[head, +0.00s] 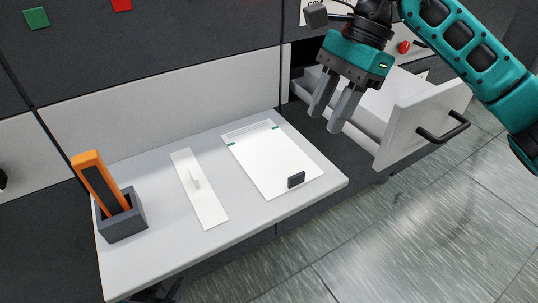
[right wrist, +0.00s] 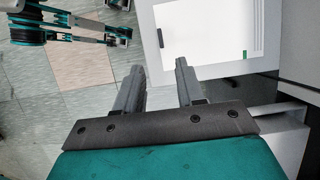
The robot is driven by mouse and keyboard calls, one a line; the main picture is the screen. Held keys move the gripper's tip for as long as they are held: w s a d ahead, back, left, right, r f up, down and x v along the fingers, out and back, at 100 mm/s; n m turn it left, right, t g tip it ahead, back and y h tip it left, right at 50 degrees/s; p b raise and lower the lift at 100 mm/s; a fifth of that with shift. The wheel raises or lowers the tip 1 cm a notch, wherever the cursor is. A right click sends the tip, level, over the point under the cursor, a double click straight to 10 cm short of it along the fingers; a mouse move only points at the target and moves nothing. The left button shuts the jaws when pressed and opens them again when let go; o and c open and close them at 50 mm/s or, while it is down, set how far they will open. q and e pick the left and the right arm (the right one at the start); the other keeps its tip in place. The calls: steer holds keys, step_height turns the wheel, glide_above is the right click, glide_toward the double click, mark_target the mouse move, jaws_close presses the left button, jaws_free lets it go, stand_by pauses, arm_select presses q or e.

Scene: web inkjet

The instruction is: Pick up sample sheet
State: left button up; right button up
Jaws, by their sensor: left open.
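The white sample sheet (head: 266,160), with green corner marks and a lined band at its far end, lies flat on the grey table. It also shows in the right wrist view (right wrist: 200,28). My right gripper (head: 334,115) is open and empty, with its fingers apart and pointing down, above and to the right of the sheet near the open drawer. Its fingers also show in the right wrist view (right wrist: 158,80), below the sheet in the picture. My left arm's far end, with the left gripper (right wrist: 117,34), shows small at the upper left there; its fingers are hard to make out.
A small dark block (head: 296,180) sits at the sheet's near right corner. A white strip with an upright tab (head: 207,205) lies left of it. A grey holder (head: 122,227) with an orange tool (head: 88,160) stands further left. The open drawer (head: 405,125) juts out at right.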

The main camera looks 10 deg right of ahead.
glide_above(298, 174)
steer(key=d, duration=0.2)
steer(key=f, duration=0.4)
steer(key=f+b, duration=0.1)
steer(key=f, duration=0.1)
steer(key=shift+w+f, duration=0.25)
steer(key=shift+f, duration=0.05)
steer(key=x, duration=0.5)
steer(key=shift+w+d+f+b, duration=0.1)
steer(key=shift+w+f+b, duration=0.05)
steer(key=shift+b, duration=0.25)
arm_select(q)
steer(key=shift+s+f, duration=0.15)
steer(key=shift+f, duration=0.5)
steer(key=shift+s+f, duration=0.15)
steer(key=shift+f, duration=0.5)
arm_select(e)
jaws_close()
